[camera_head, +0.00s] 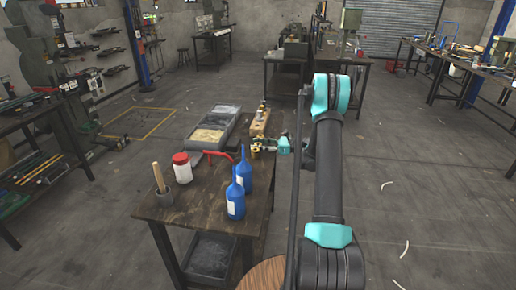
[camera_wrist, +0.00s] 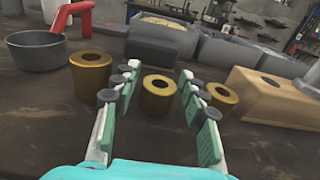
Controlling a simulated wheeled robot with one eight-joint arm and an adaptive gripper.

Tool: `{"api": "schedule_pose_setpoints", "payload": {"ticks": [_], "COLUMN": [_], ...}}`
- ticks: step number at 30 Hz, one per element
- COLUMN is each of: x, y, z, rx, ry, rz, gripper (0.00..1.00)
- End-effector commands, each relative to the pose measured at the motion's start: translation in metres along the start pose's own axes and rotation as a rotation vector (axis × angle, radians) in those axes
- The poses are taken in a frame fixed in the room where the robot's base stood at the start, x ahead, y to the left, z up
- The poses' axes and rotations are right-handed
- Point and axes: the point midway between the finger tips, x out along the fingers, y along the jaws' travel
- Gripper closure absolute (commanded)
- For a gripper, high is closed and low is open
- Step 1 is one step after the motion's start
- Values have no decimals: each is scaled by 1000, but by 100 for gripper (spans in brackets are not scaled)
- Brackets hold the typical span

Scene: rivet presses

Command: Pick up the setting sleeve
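Three brass hollow cylinders, which look like setting sleeves, stand upright on the dark worktable in the wrist view. One sleeve (camera_wrist: 158,97) stands between the two fingers of my gripper (camera_wrist: 159,80), with a gap showing on both sides. A taller sleeve (camera_wrist: 90,80) stands outside the left finger, and a smaller sleeve (camera_wrist: 218,98) is just outside the right finger, partly hidden by it. My gripper is open and holds nothing. In the head view my gripper (camera_head: 270,146) is low at the table's right edge; the sleeves there are too small to tell apart.
A grey pan (camera_wrist: 36,52) with a red handle is at left in the wrist view. A wooden block (camera_wrist: 265,95) with a hole is at right. Grey bins (camera_head: 213,127) stand behind. Blue bottles (camera_head: 235,198), a red-lidded jar (camera_head: 182,171) and a worktable (camera_head: 205,208) show in the head view.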

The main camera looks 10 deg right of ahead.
Motion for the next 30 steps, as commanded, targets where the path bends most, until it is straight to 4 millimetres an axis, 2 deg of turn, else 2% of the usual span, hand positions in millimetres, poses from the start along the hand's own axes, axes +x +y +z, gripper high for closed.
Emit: {"api": "schedule_pose_setpoints", "payload": {"ticks": [1, 10, 23, 26, 30], "x": [0, 0, 0, -1, -2], "y": [0, 0, 0, 0, 0], "z": [0, 0, 7, 16, 41], "rx": [0, 0, 0, 0, 0], "ry": [0, 0, -1, -1, -1], "rz": [0, 0, 0, 0, 0], "gripper": [63, 100, 100, 100, 100]}}
